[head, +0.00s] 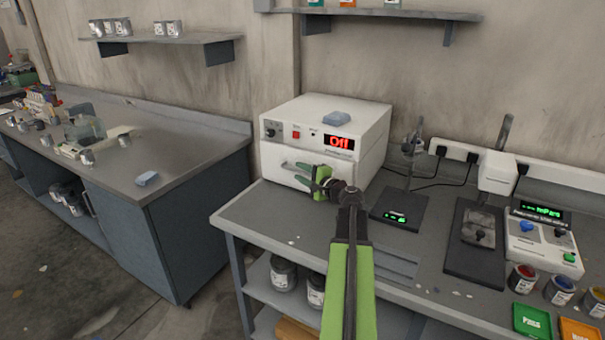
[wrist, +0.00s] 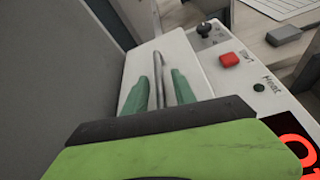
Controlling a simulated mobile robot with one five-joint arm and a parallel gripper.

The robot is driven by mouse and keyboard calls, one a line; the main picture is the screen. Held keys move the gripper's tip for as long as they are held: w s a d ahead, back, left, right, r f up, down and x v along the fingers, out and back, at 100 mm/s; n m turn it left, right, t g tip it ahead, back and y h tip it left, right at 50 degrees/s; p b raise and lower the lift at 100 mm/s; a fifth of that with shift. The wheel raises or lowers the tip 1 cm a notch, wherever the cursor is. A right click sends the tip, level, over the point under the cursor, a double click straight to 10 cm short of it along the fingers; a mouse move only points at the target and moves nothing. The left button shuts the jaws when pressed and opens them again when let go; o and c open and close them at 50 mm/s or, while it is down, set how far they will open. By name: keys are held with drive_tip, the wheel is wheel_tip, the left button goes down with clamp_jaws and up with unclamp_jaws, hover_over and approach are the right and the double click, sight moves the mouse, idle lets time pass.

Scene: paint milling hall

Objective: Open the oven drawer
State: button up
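The oven (head: 325,135) is a white box on the grey bench, with a red lit display reading "Off". Its drawer front (head: 283,163) is closed, with a metal bar handle (head: 290,166) across it. My gripper (head: 306,177), with green fingers, is at the drawer front, close to the handle's right part. In the wrist view the drawer handle (wrist: 180,70) runs between the two spread fingertips of my gripper (wrist: 155,85). The fingers stand apart and do not look closed on it. Whether one finger touches the bar I cannot tell.
A blue-grey block (head: 336,118) lies on the oven. Right of it are a small scale (head: 396,215), a stand and a white instrument (head: 545,240). The grey bench (head: 262,215) is mostly bare before the oven. A gap separates it from the left counter (head: 170,150).

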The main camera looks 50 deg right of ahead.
clamp_jaws()
idle(1.2)
